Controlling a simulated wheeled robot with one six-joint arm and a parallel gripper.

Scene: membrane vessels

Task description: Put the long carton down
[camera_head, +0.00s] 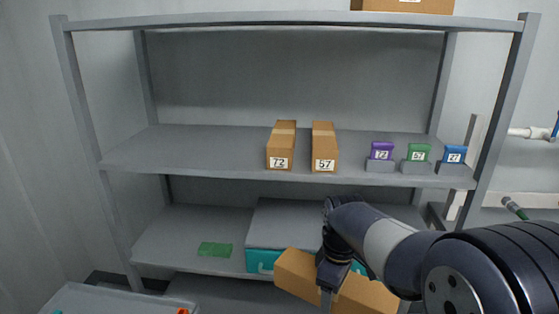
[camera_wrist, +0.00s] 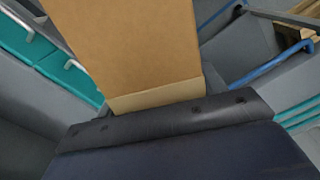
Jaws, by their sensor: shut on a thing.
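The long carton (camera_head: 366,294) is a brown cardboard box held across the front of the lower shelf in the head view. It is tilted, its left end higher than its right. My gripper (camera_head: 328,284) is shut on it near its middle, and my arm hides part of it. In the wrist view the carton (camera_wrist: 130,45) fills the upper middle, with a paler strip at its near end. The fingertips cannot be made out in the wrist view.
A grey shelf rack (camera_head: 200,138) stands ahead. Its middle shelf holds two cartons, labelled 72 (camera_head: 281,146) and 57 (camera_head: 324,147), and small purple, green and blue boxes. The lower shelf holds a grey-and-teal case (camera_head: 285,225) behind the carton and a green patch (camera_head: 214,249) at left.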

